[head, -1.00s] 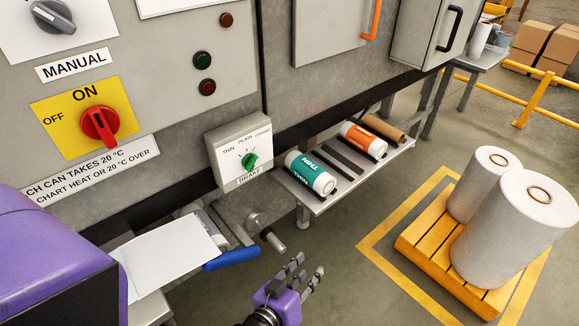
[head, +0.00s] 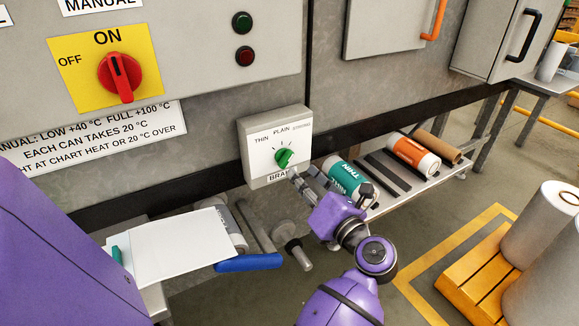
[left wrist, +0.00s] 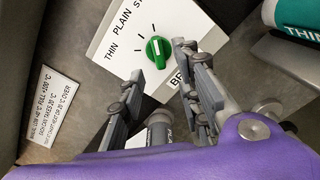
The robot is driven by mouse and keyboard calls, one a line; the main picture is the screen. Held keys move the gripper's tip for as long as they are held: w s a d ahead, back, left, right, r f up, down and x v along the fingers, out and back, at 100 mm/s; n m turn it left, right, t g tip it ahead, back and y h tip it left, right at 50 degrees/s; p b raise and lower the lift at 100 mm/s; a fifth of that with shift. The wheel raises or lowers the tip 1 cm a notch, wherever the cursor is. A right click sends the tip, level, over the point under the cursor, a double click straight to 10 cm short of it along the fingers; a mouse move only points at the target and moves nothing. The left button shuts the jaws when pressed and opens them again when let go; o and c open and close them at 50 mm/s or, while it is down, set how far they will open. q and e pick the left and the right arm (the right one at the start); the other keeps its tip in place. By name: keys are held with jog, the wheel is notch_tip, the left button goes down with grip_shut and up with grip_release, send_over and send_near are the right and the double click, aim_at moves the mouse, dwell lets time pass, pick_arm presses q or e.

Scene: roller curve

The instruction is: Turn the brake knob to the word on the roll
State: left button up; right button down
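The green brake knob (head: 283,158) sits on a pale box (head: 253,150) marked THIN, PLAIN and a third word, too small to read surely. The knob also shows in the left wrist view (left wrist: 159,48); its white mark seems to lean towards the third word. My left gripper (head: 300,183) is at the box's lower right, just short of the knob. In the left wrist view its fingers (left wrist: 176,52) are apart and empty. My right gripper is out of view.
A shelf (head: 408,188) right of the box holds a teal roll (head: 346,178) marked THIN, an orange-labelled roll (head: 412,155) and a brown roll (head: 440,146). A blue handle (head: 250,262) and white sheet (head: 165,245) are below left. A red switch (head: 120,75) is above.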

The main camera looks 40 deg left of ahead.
aim_at(287, 163)
pick_arm(q)
jog(key=x, duration=0.6)
jog(key=shift+w+a+p, duration=0.15)
jog(key=shift+a+p, duration=0.15)
grip_shut()
